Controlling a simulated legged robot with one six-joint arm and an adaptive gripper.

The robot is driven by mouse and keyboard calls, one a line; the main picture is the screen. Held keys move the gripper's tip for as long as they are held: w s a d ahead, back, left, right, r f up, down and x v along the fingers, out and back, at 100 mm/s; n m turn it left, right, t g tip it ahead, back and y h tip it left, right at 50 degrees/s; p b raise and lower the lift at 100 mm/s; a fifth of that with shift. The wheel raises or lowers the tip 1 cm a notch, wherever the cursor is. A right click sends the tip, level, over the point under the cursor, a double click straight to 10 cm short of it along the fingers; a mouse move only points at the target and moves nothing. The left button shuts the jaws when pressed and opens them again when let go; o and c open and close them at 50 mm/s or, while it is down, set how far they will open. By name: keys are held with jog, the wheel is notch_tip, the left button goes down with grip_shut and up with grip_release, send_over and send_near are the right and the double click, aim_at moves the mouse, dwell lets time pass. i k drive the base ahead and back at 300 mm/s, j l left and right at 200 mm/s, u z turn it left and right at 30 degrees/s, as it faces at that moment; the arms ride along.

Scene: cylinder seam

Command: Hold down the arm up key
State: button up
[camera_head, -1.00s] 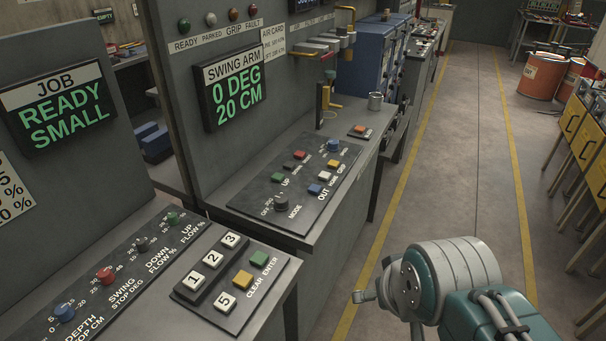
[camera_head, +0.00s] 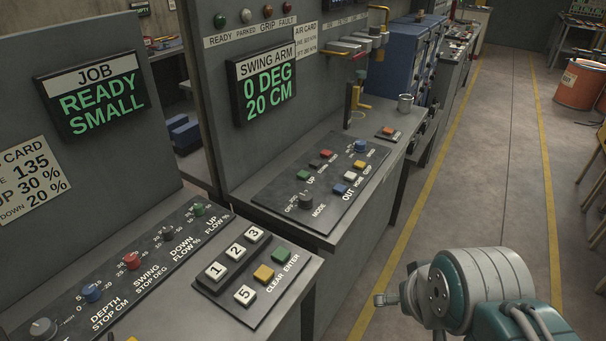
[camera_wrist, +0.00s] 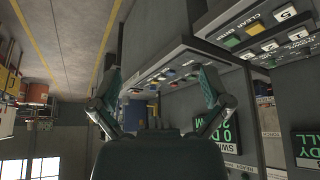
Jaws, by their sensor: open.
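The swing arm key panel (camera_head: 328,190) lies on the grey bench, with a green key (camera_head: 304,175) beside the label UP. The SWING ARM display (camera_head: 265,85) above reads 0 DEG, 20 CM. My gripper (camera_head: 388,299) is low and to the right of the bench, over the aisle and apart from the panel; only part of it shows there. In the wrist view my gripper (camera_wrist: 162,72) has its fingers spread and empty, with the small coloured keys beyond and between them.
The nearer panel (camera_head: 255,275) has number keys, CLEAR, ENTER and several knobs. The JOB display (camera_head: 92,95) reads READY SMALL. A metal cup (camera_head: 405,103) stands at the bench's far end. The aisle floor (camera_head: 490,170) on the right is clear, with an orange drum (camera_head: 578,85) farther off.

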aim_at(304, 175)
jog(key=k, duration=0.65)
jog(key=u, duration=1.9)
jog(key=i+l, duration=0.1)
jog(key=l, duration=1.2)
jog(key=i+l, duration=0.15)
jog(key=l, duration=0.5)
jog(key=i+l, duration=0.1)
jog(key=l, duration=0.55)
jog(key=i+l, duration=0.1)
jog(key=l, duration=0.55)
